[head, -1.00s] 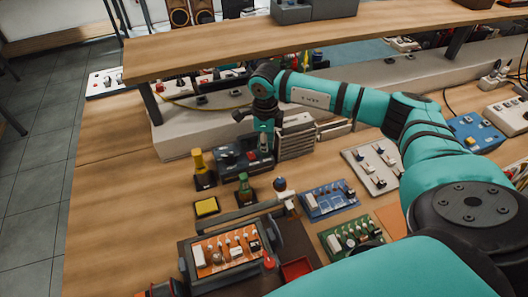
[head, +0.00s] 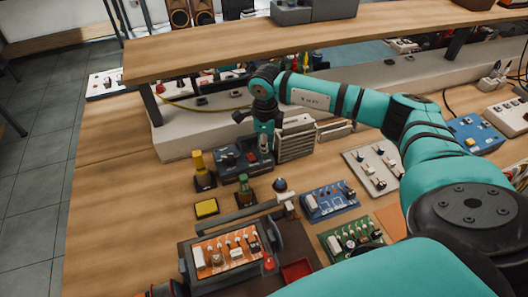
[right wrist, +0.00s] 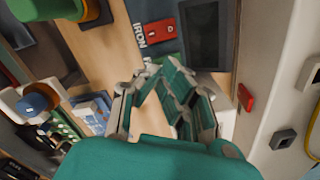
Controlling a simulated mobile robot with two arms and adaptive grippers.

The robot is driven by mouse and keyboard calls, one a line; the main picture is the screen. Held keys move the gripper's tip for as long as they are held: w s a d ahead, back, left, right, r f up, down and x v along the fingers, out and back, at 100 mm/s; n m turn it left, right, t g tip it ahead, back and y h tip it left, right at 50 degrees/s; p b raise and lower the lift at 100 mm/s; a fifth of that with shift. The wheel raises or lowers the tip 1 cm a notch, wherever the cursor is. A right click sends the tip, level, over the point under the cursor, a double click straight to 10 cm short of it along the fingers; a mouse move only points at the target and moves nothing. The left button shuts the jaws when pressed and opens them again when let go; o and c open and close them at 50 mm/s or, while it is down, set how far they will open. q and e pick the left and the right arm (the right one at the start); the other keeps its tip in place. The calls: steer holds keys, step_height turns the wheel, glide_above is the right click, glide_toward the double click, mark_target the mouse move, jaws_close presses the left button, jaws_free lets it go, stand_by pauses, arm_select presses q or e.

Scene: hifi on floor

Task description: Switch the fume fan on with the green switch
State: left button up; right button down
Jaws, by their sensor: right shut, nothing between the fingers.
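My right gripper (head: 264,142) is shut and empty. It points down over the right end of a dark control box (head: 229,161), beside a pale slatted box (head: 296,140) that looks like the fume fan. In the right wrist view my gripper (right wrist: 155,84) hides part of the dark surface in front of it. A red switch (right wrist: 158,30) with the label IRON shows there, left of a dark rectangular panel (right wrist: 207,35). Whether the fingertips touch the box is unclear. My left gripper is not seen.
A blue circuit board (head: 330,200), a green board (head: 352,237) and a switch panel (head: 373,168) lie nearby. The wooden shelf (head: 350,42) overhangs behind.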

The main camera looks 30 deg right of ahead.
mark_target(265, 155)
steer(key=shift+s+f+b, duration=0.1)
steer(key=shift+f+b, duration=1)
steer(key=shift+f, duration=0.25)
stand_by(0.6)
steer(key=shift+r, duration=0.2)
steer(key=shift+r+p, duration=0.8)
steer(key=shift+r, duration=0.15)
steer(key=shift+r+p, duration=1.35)
steer(key=shift+r, duration=1.1)
steer(key=shift+f, duration=0.1)
